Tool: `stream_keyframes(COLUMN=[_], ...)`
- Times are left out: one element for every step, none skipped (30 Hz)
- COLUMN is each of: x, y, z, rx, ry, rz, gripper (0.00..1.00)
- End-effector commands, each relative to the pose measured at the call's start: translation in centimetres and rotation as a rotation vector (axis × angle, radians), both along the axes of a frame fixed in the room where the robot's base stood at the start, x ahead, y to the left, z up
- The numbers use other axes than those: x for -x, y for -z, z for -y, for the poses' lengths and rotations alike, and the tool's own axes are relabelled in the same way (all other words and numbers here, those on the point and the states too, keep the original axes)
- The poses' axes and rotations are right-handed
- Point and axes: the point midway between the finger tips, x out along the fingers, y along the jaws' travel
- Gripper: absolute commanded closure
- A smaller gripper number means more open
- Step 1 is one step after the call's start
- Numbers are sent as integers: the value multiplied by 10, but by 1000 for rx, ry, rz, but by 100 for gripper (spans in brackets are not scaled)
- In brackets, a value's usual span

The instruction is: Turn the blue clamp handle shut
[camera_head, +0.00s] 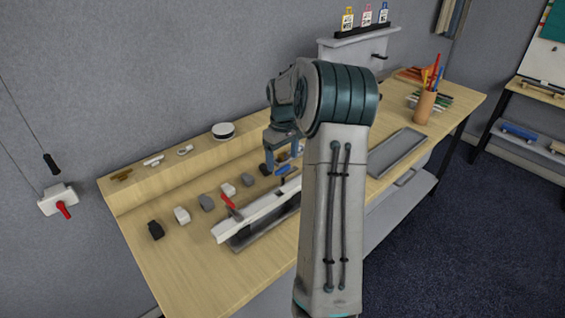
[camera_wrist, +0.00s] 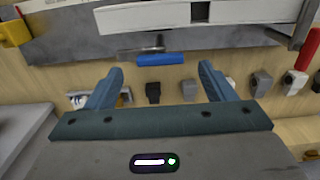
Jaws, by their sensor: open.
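The blue clamp handle (camera_wrist: 160,59) shows in the wrist view as a short bar by the edge of the grey and white fixture (camera_wrist: 75,45). In the head view the handle (camera_head: 283,170) is small, close to my gripper and partly hidden by my arm. My gripper (camera_wrist: 160,80) is open, with its two fingers apart and nothing between them. The handle lies just beyond the fingertips, roughly centred between them. In the head view my gripper (camera_head: 268,166) is over the back side of the fixture. I cannot tell whether the fingers touch the handle.
A red handle (camera_head: 231,207) is at the fixture's left end. Several small grey, white and black blocks (camera_head: 207,203) stand in a row behind it. A grey tray (camera_head: 397,153) and a pencil cup (camera_head: 424,106) are at the right. The table's front left is clear.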

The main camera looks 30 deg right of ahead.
Motion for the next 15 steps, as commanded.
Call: stream_keyframes(x=[0,0,0,0,0,0,0,0,0,0,0,0,0,0,0], y=[8,12,16,19,22,25,27,28,30,30,31,31,31,31,31], z=[0,0,0,0,0,0,0,0,0,0,0,0,0,0,0], rx=[-3,-3,-2,-1,-1,-1,-1,0,0,0,0,0,0,0,0], ry=[0,0,1,1,1,1,1,1,1,1,1,1,1,1,1], rz=[-2,-2,-2,-1,-1,-1,-1,0,0,1,1,1,1,1,1], gripper=[24,24,24,24,24,24,24,24,24,24,24,24,24,24,24])
